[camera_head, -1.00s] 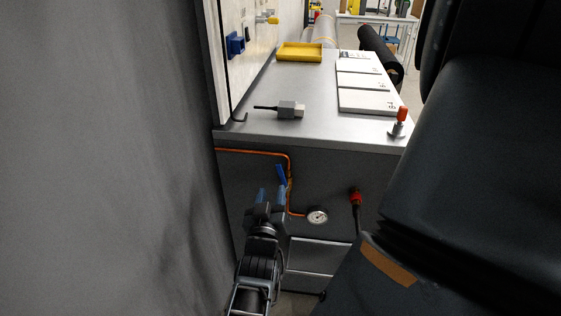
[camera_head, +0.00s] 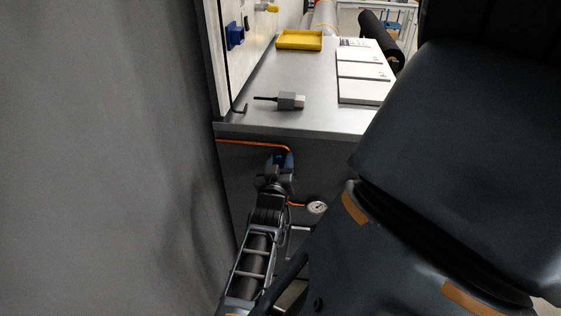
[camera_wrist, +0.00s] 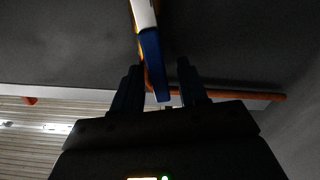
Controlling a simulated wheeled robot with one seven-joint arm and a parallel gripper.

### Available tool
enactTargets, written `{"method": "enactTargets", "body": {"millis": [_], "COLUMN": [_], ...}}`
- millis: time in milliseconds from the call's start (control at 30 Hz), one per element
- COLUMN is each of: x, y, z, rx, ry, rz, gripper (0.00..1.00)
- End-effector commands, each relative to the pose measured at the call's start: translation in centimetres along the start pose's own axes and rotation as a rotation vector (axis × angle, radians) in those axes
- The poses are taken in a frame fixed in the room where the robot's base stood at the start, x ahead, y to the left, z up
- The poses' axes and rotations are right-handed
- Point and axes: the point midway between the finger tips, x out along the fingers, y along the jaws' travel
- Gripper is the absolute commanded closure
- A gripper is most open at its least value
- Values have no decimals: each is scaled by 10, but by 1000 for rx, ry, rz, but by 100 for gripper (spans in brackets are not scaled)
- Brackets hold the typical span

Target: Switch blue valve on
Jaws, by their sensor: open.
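The blue valve handle (camera_wrist: 154,62) shows in the wrist view as a blue lever hanging between the two fingers of my gripper (camera_wrist: 160,82). The fingers are open, one on each side of the lever, and I see a gap on the right side. In the head view my gripper (camera_head: 279,160) is at the front face of the grey cabinet, at the orange pipe, and a bit of the blue handle (camera_head: 280,158) shows between the fingers. The rest of the valve is hidden by my gripper.
The orange pipe (camera_head: 255,143) runs along the cabinet front (camera_head: 330,160), with a round gauge (camera_head: 317,207) below right. A grey wall (camera_head: 110,150) is close on the left. The cabinet top (camera_head: 280,75) holds a grey tool (camera_head: 288,100), a yellow tray (camera_head: 299,39) and white plates (camera_head: 363,70).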

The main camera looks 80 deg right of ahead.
Motion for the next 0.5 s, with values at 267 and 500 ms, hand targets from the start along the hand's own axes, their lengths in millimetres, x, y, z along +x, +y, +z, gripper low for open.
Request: {"method": "enactTargets", "body": {"millis": [267, 500], "x": [0, 0], "y": [0, 0], "z": [0, 0], "rx": [0, 0], "ry": [0, 0], "rz": [0, 0], "gripper": [74, 97]}}
